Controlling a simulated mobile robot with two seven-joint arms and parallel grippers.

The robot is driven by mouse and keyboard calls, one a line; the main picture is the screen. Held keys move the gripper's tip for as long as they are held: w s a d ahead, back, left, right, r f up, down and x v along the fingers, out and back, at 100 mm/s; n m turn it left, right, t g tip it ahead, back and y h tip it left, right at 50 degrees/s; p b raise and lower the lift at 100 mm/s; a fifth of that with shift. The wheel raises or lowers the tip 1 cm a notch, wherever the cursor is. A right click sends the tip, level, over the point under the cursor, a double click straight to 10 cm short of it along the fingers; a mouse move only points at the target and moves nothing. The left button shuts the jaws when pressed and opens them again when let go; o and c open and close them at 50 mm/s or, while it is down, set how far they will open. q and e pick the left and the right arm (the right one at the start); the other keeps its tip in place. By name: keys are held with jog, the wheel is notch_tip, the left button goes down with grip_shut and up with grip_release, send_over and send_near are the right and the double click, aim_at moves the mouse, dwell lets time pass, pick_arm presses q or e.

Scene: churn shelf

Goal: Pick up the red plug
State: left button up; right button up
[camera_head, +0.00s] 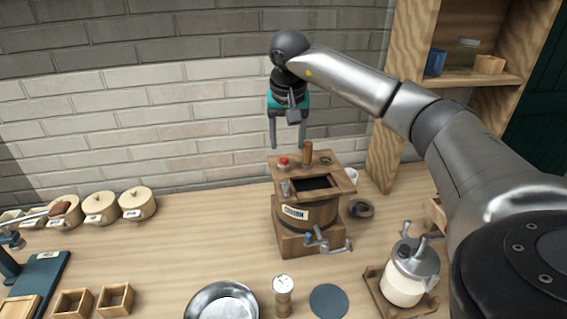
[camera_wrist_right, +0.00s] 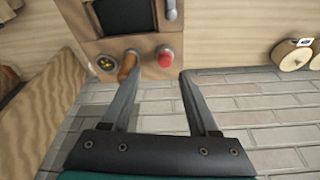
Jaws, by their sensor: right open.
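The red plug (camera_head: 283,161) sits on the top of the wooden churn (camera_head: 308,213), at its back left in the head view. In the right wrist view the red plug (camera_wrist_right: 165,57) is on the churn's edge, between the fingertips and nearer the right-hand finger. My right gripper (camera_head: 288,146) is open and empty, pointing down above the back of the churn. It also shows in the right wrist view (camera_wrist_right: 158,75), with both fingers apart. A wooden peg (camera_head: 307,152) stands beside the plug on the churn top. My left gripper is not in view.
A dark opening (camera_head: 312,183) and a crank (camera_head: 328,240) are on the churn. A metal bowl (camera_head: 221,300), a shaker (camera_head: 283,295) and a white jar (camera_head: 405,280) stand in front. Lidded pots (camera_head: 138,202) are at left. A brick wall (camera_head: 200,120) is close behind.

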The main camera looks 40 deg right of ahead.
aim_at(284, 158)
jog(key=x, duration=0.5)
jog(key=shift+w+a+f, duration=0.1)
jog(key=shift+w+a, duration=0.1)
jog(key=shift+a, duration=0.1)
grip_shut()
dwell(0.3)
